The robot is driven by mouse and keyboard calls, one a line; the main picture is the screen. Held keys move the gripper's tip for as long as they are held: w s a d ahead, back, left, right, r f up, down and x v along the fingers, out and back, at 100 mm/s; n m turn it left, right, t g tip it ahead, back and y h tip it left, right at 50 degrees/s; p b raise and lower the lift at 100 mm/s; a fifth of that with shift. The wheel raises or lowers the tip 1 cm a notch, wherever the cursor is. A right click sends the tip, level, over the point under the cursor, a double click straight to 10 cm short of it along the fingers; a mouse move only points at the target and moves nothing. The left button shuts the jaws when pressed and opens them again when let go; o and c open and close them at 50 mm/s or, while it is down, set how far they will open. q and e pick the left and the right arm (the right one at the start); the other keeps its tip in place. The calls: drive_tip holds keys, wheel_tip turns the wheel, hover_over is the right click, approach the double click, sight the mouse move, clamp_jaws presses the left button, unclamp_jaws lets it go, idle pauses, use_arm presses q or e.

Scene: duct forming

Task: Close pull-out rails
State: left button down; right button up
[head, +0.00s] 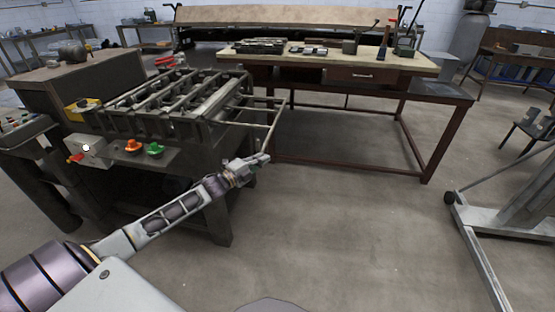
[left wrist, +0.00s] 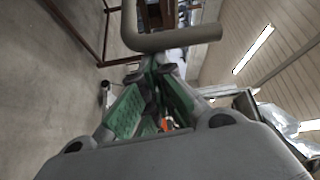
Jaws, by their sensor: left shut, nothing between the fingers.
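The pull-out rails (head: 277,118) are thin metal bars sticking out from the right side of the roller machine (head: 170,105). They stand extended, with open floor beneath them. My left gripper (head: 262,160) is at the near end of the rails, just below and in front of the bar's lower end. In the left wrist view, a bent grey bar (left wrist: 175,40) crosses just beyond the fingertips. The left gripper's green-padded fingers (left wrist: 160,68) meet at the tips with nothing held. Whether they touch the bar cannot be told. My right gripper is out of view.
A control box with orange (head: 133,146) and green (head: 155,149) buttons sits on the machine's front. A wooden-topped workbench (head: 330,60) with tools stands behind the rails. A grey metal frame (head: 500,225) stands at right. The floor between is clear.

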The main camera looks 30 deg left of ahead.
use_arm(q)
drive_tip(key=s+a, duration=0.3)
drive_tip(key=a, duration=0.8)
drive_tip(key=s+a+p, duration=0.1)
drive_tip(key=s+a, duration=0.2)
drive_tip(key=a, duration=0.7)
drive_tip(key=shift+a, duration=0.4)
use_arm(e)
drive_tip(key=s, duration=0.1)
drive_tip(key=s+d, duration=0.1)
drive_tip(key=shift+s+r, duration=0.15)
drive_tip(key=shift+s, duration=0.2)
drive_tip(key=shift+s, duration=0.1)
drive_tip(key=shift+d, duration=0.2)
